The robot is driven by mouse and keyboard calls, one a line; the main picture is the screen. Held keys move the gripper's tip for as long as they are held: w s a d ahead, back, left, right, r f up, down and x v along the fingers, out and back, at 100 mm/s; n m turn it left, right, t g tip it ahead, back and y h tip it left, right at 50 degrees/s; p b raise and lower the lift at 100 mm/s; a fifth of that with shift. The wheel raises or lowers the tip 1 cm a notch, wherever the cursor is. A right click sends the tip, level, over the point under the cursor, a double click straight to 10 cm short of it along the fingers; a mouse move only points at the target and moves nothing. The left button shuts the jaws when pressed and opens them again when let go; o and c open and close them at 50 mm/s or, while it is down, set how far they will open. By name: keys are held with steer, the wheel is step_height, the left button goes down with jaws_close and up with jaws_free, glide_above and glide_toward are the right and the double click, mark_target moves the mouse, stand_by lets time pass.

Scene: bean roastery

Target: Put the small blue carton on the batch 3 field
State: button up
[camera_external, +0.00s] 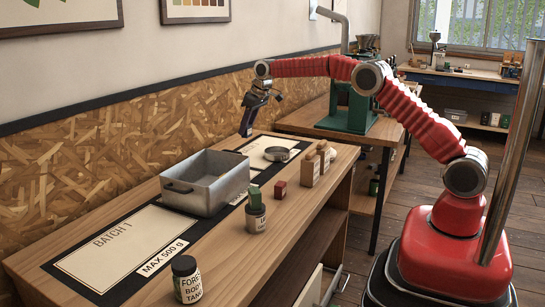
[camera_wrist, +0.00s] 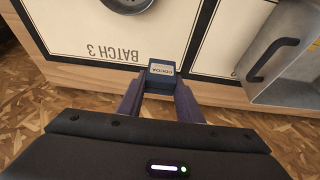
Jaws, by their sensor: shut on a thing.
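My gripper (camera_external: 246,127) hangs pointing down over the wall-side edge of the table. In the wrist view its two dark fingers (camera_wrist: 160,84) are shut on the small blue carton (camera_wrist: 160,74), which has a pale label on top. The carton appears over the strip near the dark border of the batch 3 field (camera_wrist: 165,28), close to its corner; its height above the table is hard to tell. The field, cream with upside-down lettering in the wrist view, also shows at the table's far end (camera_external: 259,144). In the external view the carton is not clearly visible.
A round metal dish (camera_external: 282,154) lies on the batch 3 field, also in the wrist view (camera_wrist: 127,4). Wooden blocks (camera_external: 309,169), a red block (camera_external: 280,190) and jars (camera_external: 187,281) line the front.

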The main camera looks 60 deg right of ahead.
steer(key=shift+f, duration=3.15)
steer(key=shift+f, duration=1.85)
steer(key=shift+f, duration=0.1)
steer(key=o, duration=1)
